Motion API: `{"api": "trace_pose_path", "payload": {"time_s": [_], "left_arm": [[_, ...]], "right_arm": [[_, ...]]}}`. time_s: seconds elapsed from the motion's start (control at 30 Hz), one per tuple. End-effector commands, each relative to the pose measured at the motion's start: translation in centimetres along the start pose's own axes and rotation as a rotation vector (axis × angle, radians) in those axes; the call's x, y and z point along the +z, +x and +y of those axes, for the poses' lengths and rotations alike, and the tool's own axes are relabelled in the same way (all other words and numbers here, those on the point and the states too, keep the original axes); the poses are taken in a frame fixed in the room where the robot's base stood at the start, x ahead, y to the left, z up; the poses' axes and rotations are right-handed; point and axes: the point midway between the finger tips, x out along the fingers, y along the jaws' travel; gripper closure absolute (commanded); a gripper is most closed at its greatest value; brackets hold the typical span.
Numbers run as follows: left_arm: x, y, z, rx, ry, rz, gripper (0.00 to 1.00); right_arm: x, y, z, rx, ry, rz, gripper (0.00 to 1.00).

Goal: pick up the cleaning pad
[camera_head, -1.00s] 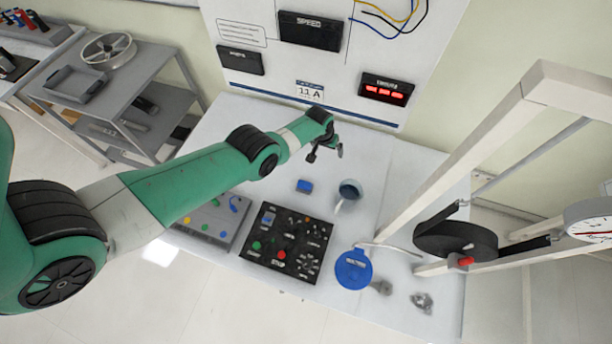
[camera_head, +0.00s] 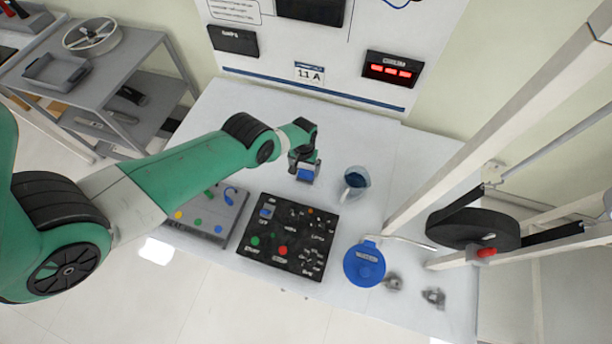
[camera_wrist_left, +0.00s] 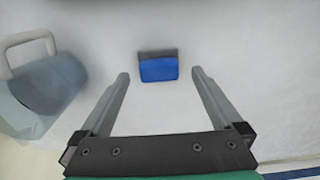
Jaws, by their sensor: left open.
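The cleaning pad is a small blue block with a dark grey strip along one side. In the head view the pad (camera_head: 306,175) lies on the white table, just below my left gripper (camera_head: 304,160). In the left wrist view the pad (camera_wrist_left: 158,67) lies ahead of the open fingers of my left gripper (camera_wrist_left: 158,76), between their lines. The fingers are apart and nothing is between them. The gripper hides part of the pad in the head view. My right gripper is not in view.
A clear jug with blue liquid (camera_head: 355,180) stands right of the pad; it also shows in the left wrist view (camera_wrist_left: 42,80). A black control panel (camera_head: 286,238), a grey button box (camera_head: 208,215) and a blue round lid (camera_head: 364,264) lie nearer the front. A white frame rises at right.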

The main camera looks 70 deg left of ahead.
Motion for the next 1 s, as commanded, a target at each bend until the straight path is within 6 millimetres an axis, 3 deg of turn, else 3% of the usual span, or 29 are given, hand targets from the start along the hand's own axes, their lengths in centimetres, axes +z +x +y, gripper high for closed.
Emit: {"api": "trace_pose_path", "payload": {"time_s": [0.33,0.6,1.0], "left_arm": [[0.1,5.1,0.2,0.000,0.000,0.001,0.00],[0.1,5.0,0.2,0.000,0.000,0.001,0.00],[0.1,5.0,0.2,0.000,0.000,0.000,0.70]], "right_arm": [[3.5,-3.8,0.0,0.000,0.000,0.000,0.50],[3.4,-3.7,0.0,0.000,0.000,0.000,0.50],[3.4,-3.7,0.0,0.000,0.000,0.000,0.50]]}}
